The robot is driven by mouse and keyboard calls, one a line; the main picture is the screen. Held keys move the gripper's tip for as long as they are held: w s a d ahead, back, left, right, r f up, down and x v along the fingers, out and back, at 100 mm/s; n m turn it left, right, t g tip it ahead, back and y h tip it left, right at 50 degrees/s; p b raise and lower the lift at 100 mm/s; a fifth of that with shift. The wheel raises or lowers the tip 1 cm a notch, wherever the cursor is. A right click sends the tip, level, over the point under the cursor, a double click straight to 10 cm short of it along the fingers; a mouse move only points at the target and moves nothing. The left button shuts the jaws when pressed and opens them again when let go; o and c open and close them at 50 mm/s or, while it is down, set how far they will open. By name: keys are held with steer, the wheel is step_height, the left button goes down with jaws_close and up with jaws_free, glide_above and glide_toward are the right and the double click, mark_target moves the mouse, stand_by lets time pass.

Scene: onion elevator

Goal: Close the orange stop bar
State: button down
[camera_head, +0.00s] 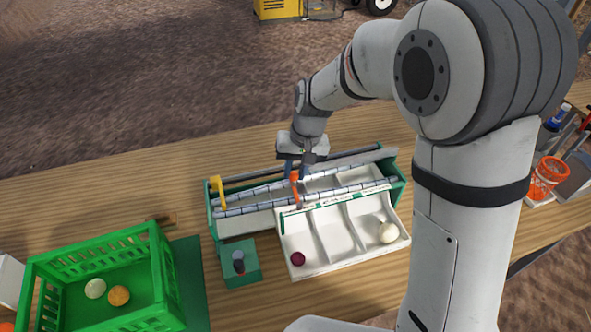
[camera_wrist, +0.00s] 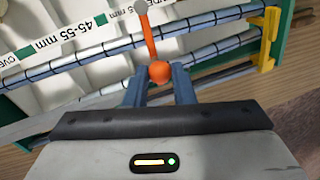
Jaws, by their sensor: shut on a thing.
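The orange stop bar (camera_head: 296,192) lies across the blue-grey segmented rails of the sorter (camera_head: 212,222), near the middle of its length. In the wrist view the stop bar (camera_wrist: 149,38) runs from a grey pivot to a round orange knob (camera_wrist: 160,71). My gripper (camera_head: 295,173) is over the far rail, with its blue-grey fingers on both sides of the knob. In the wrist view my gripper (camera_wrist: 158,83) is shut on this knob. The bar's contact with the rails is hard to judge.
A white divided tray (camera_head: 325,262) in front holds a dark red onion (camera_head: 298,258) and a white onion (camera_head: 388,232). A green crate (camera_head: 60,262) with onions stands left. A yellow bracket (camera_head: 217,190) rises at the sorter's left end. An orange bucket (camera_head: 547,175) stands right.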

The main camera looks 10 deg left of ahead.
steer(key=shift+s+a, duration=0.15)
steer(key=shift+a, duration=0.05)
steer(key=c, duration=1.2)
jaws_free()
steer(key=shift+c, duration=0.2)
step_height(320, 180, up, 8)
steer(key=d, duration=0.1)
steer(key=shift+w+d+f+b, duration=0.2)
steer(key=shift+w+b, duration=0.05)
steer(key=shift+b, duration=0.2)
